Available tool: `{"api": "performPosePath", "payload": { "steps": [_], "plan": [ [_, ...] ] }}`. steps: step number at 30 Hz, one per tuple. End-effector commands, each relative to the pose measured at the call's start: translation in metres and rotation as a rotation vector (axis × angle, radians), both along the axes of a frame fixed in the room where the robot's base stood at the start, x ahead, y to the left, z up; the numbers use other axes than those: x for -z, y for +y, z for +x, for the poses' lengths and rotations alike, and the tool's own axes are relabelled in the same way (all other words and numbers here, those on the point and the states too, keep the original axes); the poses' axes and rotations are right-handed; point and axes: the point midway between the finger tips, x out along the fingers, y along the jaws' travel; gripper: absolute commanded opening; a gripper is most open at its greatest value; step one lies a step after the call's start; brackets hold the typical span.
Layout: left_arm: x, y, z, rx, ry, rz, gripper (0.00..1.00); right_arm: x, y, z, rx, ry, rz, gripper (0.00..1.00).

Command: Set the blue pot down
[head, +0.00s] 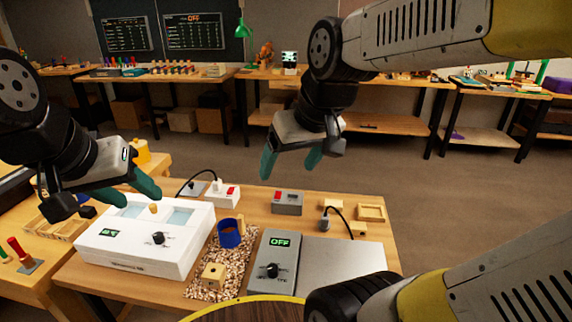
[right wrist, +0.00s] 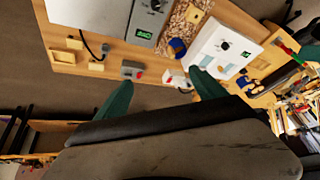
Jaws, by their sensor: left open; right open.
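The blue pot (head: 230,234) stands on the speckled chip-covered strip (head: 233,264) between the white box and the grey OFF unit. It also shows in the right wrist view (right wrist: 177,47). Something tan sticks up at its right rim. My left gripper (head: 139,199) is open and empty above the white box, left of the pot. My right gripper (head: 288,173) is open and empty, higher up, beyond and right of the pot. Its two green fingers also show in the right wrist view (right wrist: 160,79), apart, with nothing between them. Neither gripper touches the pot.
The white box (head: 140,258) with a dial stands left of the strip. The grey OFF unit (head: 273,264) and metal plate (head: 340,262) are right. A wooden block (head: 213,277) lies near the pot. A switch box (head: 287,202) and cabled devices line the back edge.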

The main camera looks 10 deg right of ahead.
Motion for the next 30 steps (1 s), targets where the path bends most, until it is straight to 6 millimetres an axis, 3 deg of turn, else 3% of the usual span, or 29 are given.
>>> {"api": "performPosePath", "payload": {
  "steps": [3,8,30],
  "plan": [
    [0.000,0.000,0.000,0.000,0.000,0.000,0.48,-0.003,-0.006,-0.022,0.081,-0.037,0.057,0.80],
    [0.000,0.000,0.000,0.000,0.000,0.000,0.48,-0.002,-0.009,-0.034,0.131,-0.057,0.096,0.80],
    [0.000,0.000,0.000,0.000,0.000,0.000,0.48,-0.002,-0.009,-0.036,0.137,-0.058,0.100,0.80]
  ]
}}
